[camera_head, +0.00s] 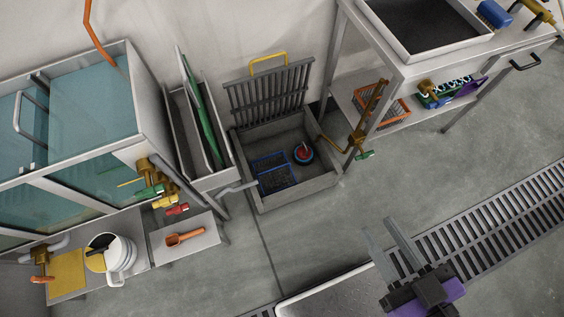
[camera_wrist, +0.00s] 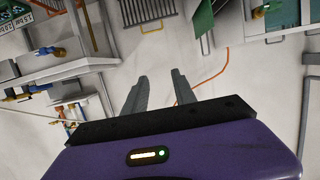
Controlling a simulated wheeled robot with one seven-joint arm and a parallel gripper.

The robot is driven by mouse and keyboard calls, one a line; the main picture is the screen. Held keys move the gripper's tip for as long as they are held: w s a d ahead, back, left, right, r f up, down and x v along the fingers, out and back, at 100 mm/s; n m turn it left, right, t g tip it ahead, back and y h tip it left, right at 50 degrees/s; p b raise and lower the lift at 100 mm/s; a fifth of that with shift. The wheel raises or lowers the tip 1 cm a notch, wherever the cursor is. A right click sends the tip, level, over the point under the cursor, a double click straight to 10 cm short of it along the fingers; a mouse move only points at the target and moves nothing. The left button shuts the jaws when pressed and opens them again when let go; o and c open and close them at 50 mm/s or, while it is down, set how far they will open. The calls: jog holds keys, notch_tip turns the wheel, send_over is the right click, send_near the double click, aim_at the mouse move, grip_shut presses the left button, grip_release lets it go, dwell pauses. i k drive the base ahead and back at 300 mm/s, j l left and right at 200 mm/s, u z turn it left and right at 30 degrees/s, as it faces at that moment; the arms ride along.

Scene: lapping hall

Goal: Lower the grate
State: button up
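The grate (camera_head: 268,91) is a dark barred panel. It stands raised, nearly upright, at the back edge of a grey sump box (camera_head: 325,182), close to the wall. A yellow handle (camera_head: 268,59) is on its upper edge. In the wrist view, the grate (camera_wrist: 146,9) shows at the top with its yellow handle (camera_wrist: 152,28). My gripper (camera_head: 378,227) is at lower right in the head view, apart from the grate. Its two fingers, also seen in the wrist view (camera_wrist: 159,78), are spread with nothing between them.
The open box holds a blue basket (camera_head: 273,172) and a red-and-blue round object (camera_head: 303,153). A steel table (camera_head: 405,68) with a brass valve (camera_head: 357,137) stands right, a glass-fronted cabinet (camera_head: 95,90) left. A floor drain (camera_head: 510,222) runs at right. Floor before the box is clear.

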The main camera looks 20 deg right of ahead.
aim_at(295, 65)
jog(key=i+l+u, duration=0.25)
jog(key=i, duration=0.2)
jog(key=i+l+u, duration=0.3)
jog(key=i, duration=0.1)
